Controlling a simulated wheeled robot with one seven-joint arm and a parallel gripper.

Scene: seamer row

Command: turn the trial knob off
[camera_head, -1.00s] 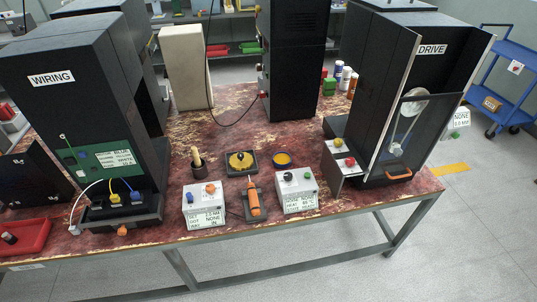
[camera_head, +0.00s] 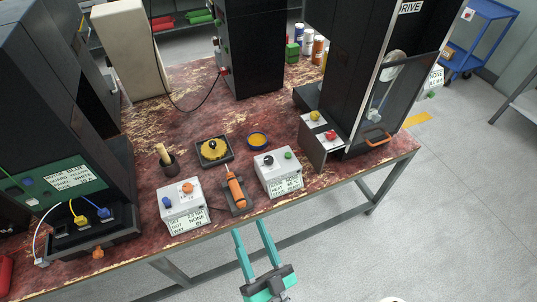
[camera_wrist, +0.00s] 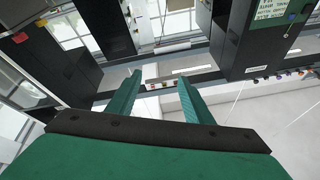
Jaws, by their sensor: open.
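No knob's name can be read, so I cannot tell which is the trial knob. A white box (camera_head: 181,208) at the front of the bench carries an orange knob (camera_head: 187,187) and a blue button (camera_head: 167,201). Another white box (camera_head: 277,174) to its right carries a black knob (camera_head: 268,160) and a green button (camera_head: 288,155). By the drive cabinet, a box (camera_head: 320,137) has a yellow knob (camera_head: 314,115) and a red one (camera_head: 331,134). My gripper (camera_head: 250,228) is open and empty, in front of the bench edge. Its spread fingers also show in the wrist view (camera_wrist: 160,78).
An orange-handled tool (camera_head: 236,190) lies between the white boxes. A yellow-topped dark block (camera_head: 213,149), a round yellow dish (camera_head: 257,140) and a cup (camera_head: 168,162) stand behind. The drive cabinet (camera_head: 350,60) rises at right, the wiring cabinet (camera_head: 50,110) at left. Floor in front is clear.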

